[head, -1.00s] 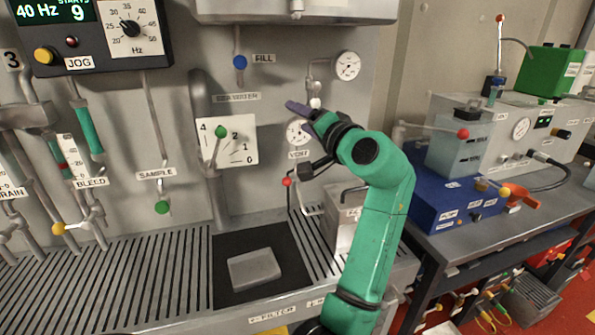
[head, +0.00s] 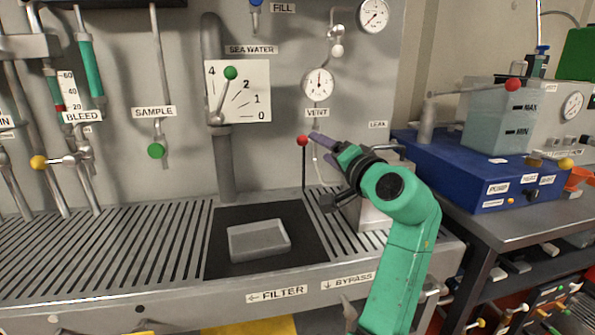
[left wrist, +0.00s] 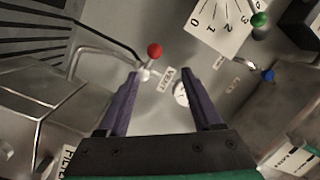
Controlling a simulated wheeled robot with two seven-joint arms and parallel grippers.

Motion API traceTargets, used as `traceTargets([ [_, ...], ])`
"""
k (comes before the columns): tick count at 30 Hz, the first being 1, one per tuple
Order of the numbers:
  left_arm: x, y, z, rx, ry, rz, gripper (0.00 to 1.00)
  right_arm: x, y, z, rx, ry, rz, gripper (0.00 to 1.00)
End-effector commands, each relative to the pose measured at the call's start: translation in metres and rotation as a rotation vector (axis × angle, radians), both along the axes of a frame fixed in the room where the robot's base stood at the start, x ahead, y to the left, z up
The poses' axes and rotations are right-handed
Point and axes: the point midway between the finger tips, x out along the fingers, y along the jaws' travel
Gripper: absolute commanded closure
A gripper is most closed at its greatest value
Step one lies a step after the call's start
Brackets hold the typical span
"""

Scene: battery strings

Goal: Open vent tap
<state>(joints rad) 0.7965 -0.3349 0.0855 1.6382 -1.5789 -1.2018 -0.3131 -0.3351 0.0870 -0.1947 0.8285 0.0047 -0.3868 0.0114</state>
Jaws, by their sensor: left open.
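The vent tap (head: 303,141) has a red ball knob on a thin lever, under the VENT label (head: 317,113) on the grey panel. In the left wrist view the red knob (left wrist: 155,50) shows ahead of my fingers, nearer the left one, with a pale fitting (left wrist: 146,73) at the foot of its stem. My left gripper (head: 319,138) is close to the right of the knob in the head view. In the left wrist view its purple fingers (left wrist: 177,72) stand wide apart with nothing held between them. My right gripper is not seen.
A round gauge (head: 318,84) sits above the VENT label. The green-knobbed sea water lever (head: 230,73) is to the left. A blue unit (head: 480,180) stands on the bench at right.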

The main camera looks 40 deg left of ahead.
Motion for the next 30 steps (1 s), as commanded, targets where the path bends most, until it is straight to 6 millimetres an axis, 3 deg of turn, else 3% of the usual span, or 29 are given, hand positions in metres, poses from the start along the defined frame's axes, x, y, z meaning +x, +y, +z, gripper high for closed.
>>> traceTargets([
  [1,0.000,0.000,-0.016,0.001,-0.001,0.000,0.33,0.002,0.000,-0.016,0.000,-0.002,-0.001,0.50],
  [7,0.007,0.017,-0.009,0.002,0.000,0.003,0.33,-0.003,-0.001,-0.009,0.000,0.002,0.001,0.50],
  [21,0.053,0.122,-0.008,0.002,0.000,0.001,0.33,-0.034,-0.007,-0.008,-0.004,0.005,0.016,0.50],
  [30,0.058,0.134,-0.010,0.000,-0.001,-0.001,0.33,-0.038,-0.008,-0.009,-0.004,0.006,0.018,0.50],
])
